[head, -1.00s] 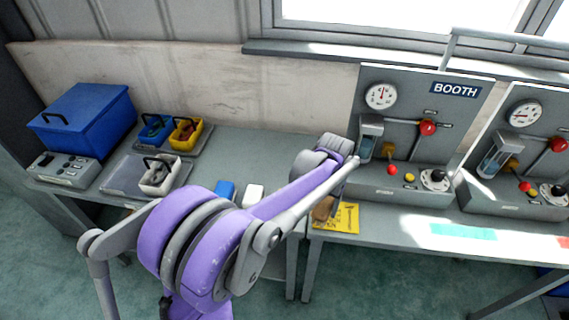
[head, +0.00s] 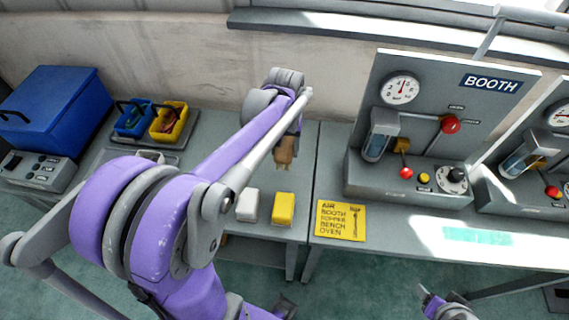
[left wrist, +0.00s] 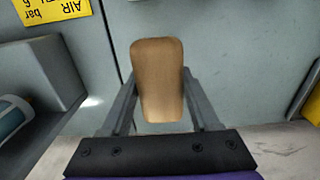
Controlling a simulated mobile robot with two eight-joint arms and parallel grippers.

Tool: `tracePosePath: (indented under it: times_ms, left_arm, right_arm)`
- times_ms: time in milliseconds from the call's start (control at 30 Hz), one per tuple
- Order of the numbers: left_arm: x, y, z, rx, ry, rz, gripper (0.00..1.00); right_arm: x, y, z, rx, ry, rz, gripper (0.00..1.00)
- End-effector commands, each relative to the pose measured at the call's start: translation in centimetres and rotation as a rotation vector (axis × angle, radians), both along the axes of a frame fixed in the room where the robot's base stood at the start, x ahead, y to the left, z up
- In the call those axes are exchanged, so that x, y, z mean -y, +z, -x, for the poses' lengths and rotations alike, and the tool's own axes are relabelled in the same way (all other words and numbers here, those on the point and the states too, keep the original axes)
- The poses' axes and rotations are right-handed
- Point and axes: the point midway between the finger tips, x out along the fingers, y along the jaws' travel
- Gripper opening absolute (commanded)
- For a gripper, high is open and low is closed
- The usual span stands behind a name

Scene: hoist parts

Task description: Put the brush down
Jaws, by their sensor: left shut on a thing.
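My left gripper (head: 285,150) is shut on the brush (head: 285,158), whose tan wooden body shows just below the fingers in the head view. In the left wrist view the brush (left wrist: 158,80) sits between the two fingers of the gripper (left wrist: 160,105), its rounded end toward the top of the picture. The brush is over the grey bench (head: 225,150), near the seam with the booth bench. I cannot tell whether it touches the surface. Its bristles are not visible. A grey and purple part of my right arm, seemingly its gripper (head: 432,298), shows at the bottom right; its jaws are unclear.
A white block (head: 247,205) and a yellow block (head: 283,208) stand at the bench's front edge. A yellow card (head: 341,221) lies right of the seam. The booth panel (head: 415,120) stands at right. Blue (head: 134,118) and yellow bins (head: 169,121) stand at left.

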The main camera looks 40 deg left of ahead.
Motion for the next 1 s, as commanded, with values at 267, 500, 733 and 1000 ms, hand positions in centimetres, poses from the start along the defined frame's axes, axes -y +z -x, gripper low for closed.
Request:
tracePosePath:
  times_ms: [267,500,733,1000]
  left_arm:
    - [0.0,-4.4,0.0,0.0,-0.001,0.0,0.0]
    - [0.0,-7.6,0.0,0.0,-0.001,0.0,0.0]
    - [0.0,-8.7,0.0,0.0,-0.001,0.0,0.0]
    - [0.0,-9.1,0.0,-0.001,-0.001,0.0,0.0]
  right_arm:
    - [0.0,-0.5,0.2,-0.003,0.0,0.0,0.68]
    - [0.0,-0.9,0.3,-0.006,0.0,0.0,0.68]
    - [0.0,-1.0,0.3,-0.006,0.0,0.0,0.68]
    - [0.0,-1.3,0.5,-0.008,0.0,0.0,0.68]
